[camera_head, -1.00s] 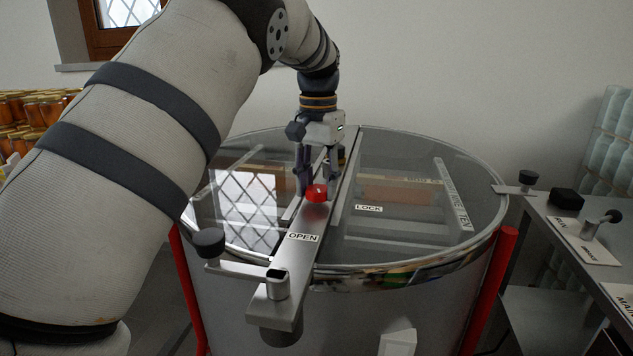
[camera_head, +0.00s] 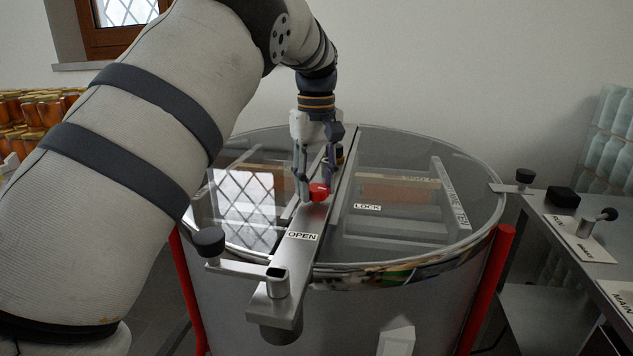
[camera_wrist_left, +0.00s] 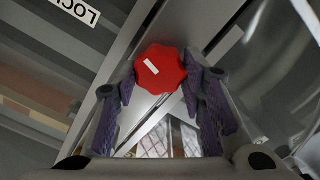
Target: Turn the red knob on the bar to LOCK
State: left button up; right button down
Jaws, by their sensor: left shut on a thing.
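The red knob (camera_head: 319,192) sits on top of the metal bar (camera_head: 292,262) that crosses the round tank. My left gripper (camera_head: 317,188) reaches down from above and is shut on the knob. In the left wrist view the red knob (camera_wrist_left: 160,69) lies between the two purple-padded fingers (camera_wrist_left: 162,85), and a white mark on it shows. The OPEN label (camera_head: 302,237) is on the bar in front of the knob. The LOCK label (camera_head: 367,207) lies to the right of the bar and shows partly in the left wrist view (camera_wrist_left: 76,10). My right gripper is out of view.
The tank's clear lid (camera_head: 400,240) has a shiny rim. A crank handle with a black knob (camera_head: 208,242) stands at the bar's near end. A metal panel (camera_head: 570,240) with levers and labels is at the right. Jars (camera_head: 35,108) are stacked at the far left.

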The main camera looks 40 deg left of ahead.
aim_at(316, 187)
pick_arm(q)
jog(key=shift+n, duration=1.4)
jog(key=o, duration=1.1)
jog(key=shift+o, duration=0.2)
jog(key=shift+r, duration=0.1)
notch_tip(316, 187, up, 12)
